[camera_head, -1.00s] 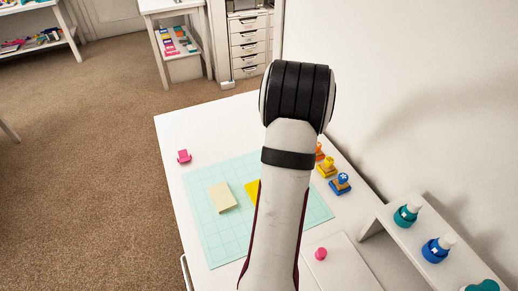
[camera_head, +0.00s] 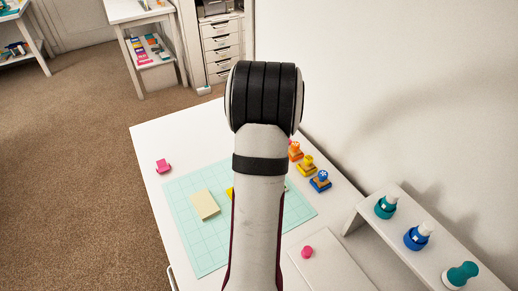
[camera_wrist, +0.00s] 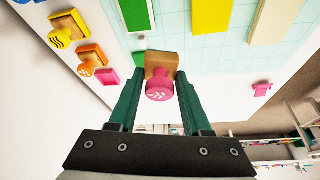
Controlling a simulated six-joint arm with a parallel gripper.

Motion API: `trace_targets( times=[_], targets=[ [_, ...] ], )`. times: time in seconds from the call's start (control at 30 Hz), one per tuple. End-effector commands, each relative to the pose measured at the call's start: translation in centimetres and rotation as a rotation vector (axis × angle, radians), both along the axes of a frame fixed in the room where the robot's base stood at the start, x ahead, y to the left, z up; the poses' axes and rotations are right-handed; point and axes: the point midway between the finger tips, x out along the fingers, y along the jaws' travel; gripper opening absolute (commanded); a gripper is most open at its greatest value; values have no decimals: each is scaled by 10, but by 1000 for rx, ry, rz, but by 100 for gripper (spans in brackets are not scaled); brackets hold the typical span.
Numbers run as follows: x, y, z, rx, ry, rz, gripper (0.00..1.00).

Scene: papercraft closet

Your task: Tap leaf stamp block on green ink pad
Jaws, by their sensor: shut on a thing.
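The leaf stamp block shows in the wrist view as a wooden base (camera_wrist: 166,58) with a pink knob (camera_wrist: 159,90) bearing a white leaf mark. My gripper (camera_wrist: 160,78) is shut on it, with one green finger on each side. In the head view my arm hides the gripper, the block and the green pad.
Orange (camera_head: 295,150), yellow (camera_head: 307,166) and blue (camera_head: 320,181) stamps line the table's right side. A cutting mat (camera_head: 190,235) bears paper notes. A raised shelf (camera_head: 405,275) with bottles is at the right.

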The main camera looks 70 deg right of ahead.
Motion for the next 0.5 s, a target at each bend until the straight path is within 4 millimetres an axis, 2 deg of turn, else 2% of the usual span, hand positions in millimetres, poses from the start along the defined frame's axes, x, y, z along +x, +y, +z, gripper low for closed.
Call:
trace_targets(
  times=[0.1,0.37,0.5],
  targets=[
    [-6,7,-10,0,4,-216,0],
    [-24,9,-22,-1,3,-696,0],
    [-38,3,-26,-2,2,-1053,0]
  ],
)
